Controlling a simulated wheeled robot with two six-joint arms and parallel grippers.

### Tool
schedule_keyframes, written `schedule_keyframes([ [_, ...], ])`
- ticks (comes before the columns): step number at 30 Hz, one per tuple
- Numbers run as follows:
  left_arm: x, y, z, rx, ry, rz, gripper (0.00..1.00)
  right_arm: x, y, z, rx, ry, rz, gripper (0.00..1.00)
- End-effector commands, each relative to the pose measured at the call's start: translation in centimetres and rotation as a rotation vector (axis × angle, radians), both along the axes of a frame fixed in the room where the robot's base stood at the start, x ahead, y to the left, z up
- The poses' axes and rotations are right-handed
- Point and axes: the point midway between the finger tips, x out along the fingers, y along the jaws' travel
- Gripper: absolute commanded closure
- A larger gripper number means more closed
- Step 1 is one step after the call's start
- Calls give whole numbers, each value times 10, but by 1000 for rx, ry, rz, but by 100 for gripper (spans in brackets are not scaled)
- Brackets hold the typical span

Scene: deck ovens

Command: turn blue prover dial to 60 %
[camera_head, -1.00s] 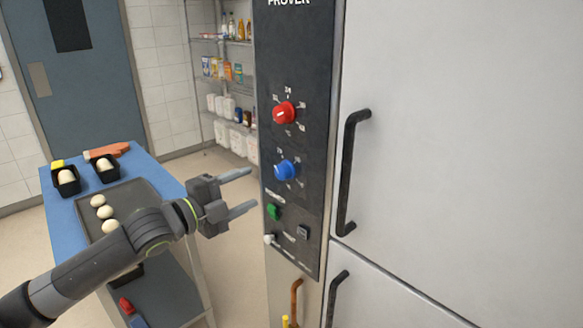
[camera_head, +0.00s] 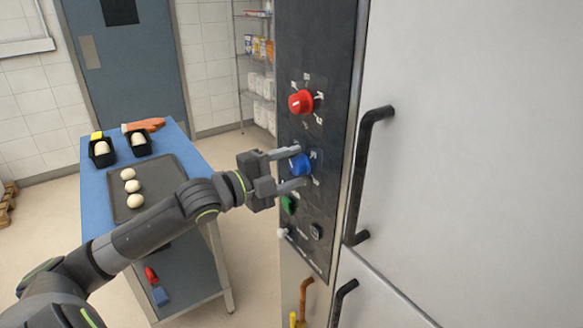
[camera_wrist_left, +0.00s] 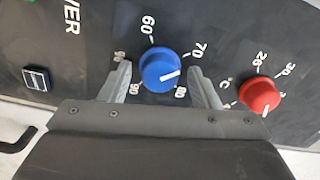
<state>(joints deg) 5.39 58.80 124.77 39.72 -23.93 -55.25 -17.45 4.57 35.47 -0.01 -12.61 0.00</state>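The blue dial (camera_head: 301,165) sits on the dark prover panel, below a red dial. In the left wrist view the blue dial (camera_wrist_left: 160,70) has a white pointer mark aimed right, between the printed 70 and 80; the 60 stands above it. My left gripper (camera_head: 303,167) is at the blue dial, one finger above it and one below. In the left wrist view the open left gripper (camera_wrist_left: 160,78) has its fingers on either side of the dial, with a gap showing on each side. My right gripper is not in view.
The red dial (camera_head: 301,102) is just above, and a green button (camera_head: 288,204) is just below the lower finger. A black door handle (camera_head: 364,178) stands out right of the panel. A blue table (camera_head: 92,205) with a dark tray (camera_head: 140,212) stands at the left.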

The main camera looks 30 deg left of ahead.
Motion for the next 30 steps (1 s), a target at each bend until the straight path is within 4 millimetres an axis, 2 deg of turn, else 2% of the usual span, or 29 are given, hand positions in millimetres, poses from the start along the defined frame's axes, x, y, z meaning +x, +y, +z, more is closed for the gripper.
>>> schedule_keyframes([
  [2, 0, 0, 0, 0, 0, 0, 54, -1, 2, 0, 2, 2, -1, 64],
  [9, 0, 0, 0, 0, 0, 0, 86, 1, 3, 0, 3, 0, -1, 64],
  [30, 0, 0, 1, -16, 4, 0, 87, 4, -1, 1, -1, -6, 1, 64],
])
